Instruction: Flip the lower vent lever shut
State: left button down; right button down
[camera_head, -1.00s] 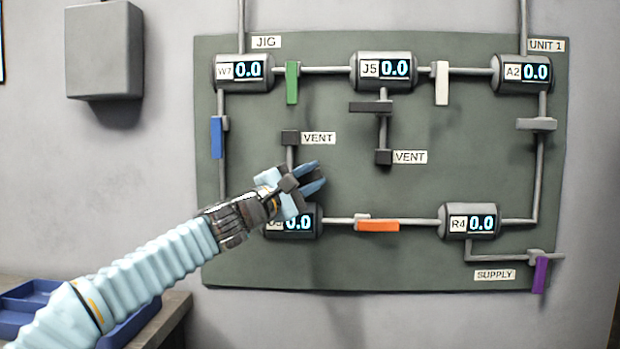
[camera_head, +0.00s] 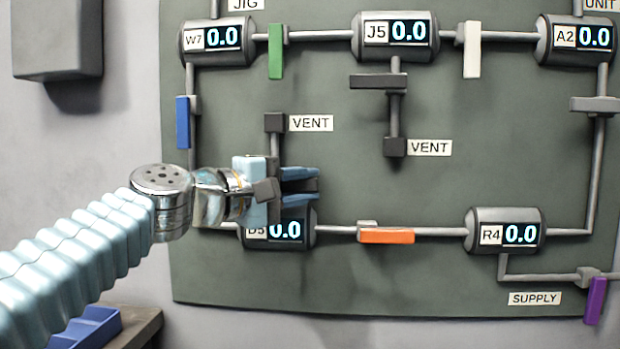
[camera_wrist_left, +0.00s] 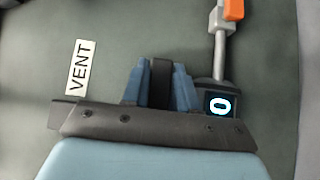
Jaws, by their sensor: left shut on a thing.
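The lower vent's dark lever (camera_wrist_left: 161,85) shows between the two blue fingers of my left gripper (camera_head: 302,186) in the left wrist view. My left gripper (camera_wrist_left: 160,78) is shut on it, one finger on each side. The lever lies crosswise to its short pipe, which rises from the D5 gauge (camera_head: 286,230) to a dark vent block (camera_head: 275,122) beside a VENT label (camera_head: 311,123). In the head view my gripper hides most of the lever. My right gripper is not in view.
The other vent's dark lever (camera_head: 391,81) lies crosswise below the J5 gauge (camera_head: 395,34). A green lever (camera_head: 275,52) hangs above, a blue one (camera_head: 182,122) to the left, and an orange one (camera_head: 387,236) lies along the lower pipe.

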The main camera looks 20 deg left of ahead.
pick_arm(q)
jog(key=shift+f, duration=0.1)
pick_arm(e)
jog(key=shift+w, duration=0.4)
pick_arm(q)
jog(key=c, duration=1)
grip_release()
jog(key=shift+w, duration=0.1)
jog(key=shift+o, duration=0.2)
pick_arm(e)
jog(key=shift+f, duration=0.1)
pick_arm(q)
jog(key=shift+s+a, duration=0.15)
jog(key=shift+s, duration=0.2)
jog(key=b+v, duration=0.2)
jog(key=v, duration=1.1)
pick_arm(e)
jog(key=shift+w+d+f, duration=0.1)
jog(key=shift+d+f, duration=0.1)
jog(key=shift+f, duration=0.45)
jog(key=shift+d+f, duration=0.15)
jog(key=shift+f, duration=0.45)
